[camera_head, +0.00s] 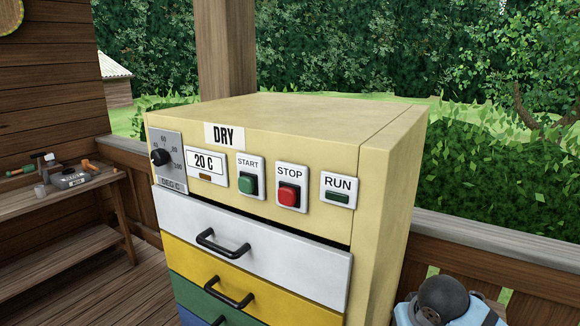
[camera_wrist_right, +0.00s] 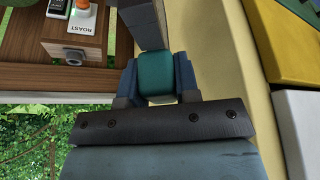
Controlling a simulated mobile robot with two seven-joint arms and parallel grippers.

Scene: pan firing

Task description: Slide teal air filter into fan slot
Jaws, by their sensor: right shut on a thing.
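In the right wrist view, my right gripper (camera_wrist_right: 156,80) is shut on a teal block (camera_wrist_right: 155,70), which I take to be the air filter. The block sits between the two blue fingers, and only its near face shows. A grey post-like piece (camera_wrist_right: 142,22) lies just beyond the block; I cannot tell whether they touch. I cannot make out the fan slot in either view. My left gripper is not in view, and the head view shows neither gripper.
A cream DRY cabinet (camera_head: 385,220) with coloured drawers fills the middle of the head view. Its side runs close along the right of the wrist view. A wooden panel labelled ROAST (camera_wrist_right: 82,25) is at upper left there. A bench (camera_head: 62,195) with tools stands at left.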

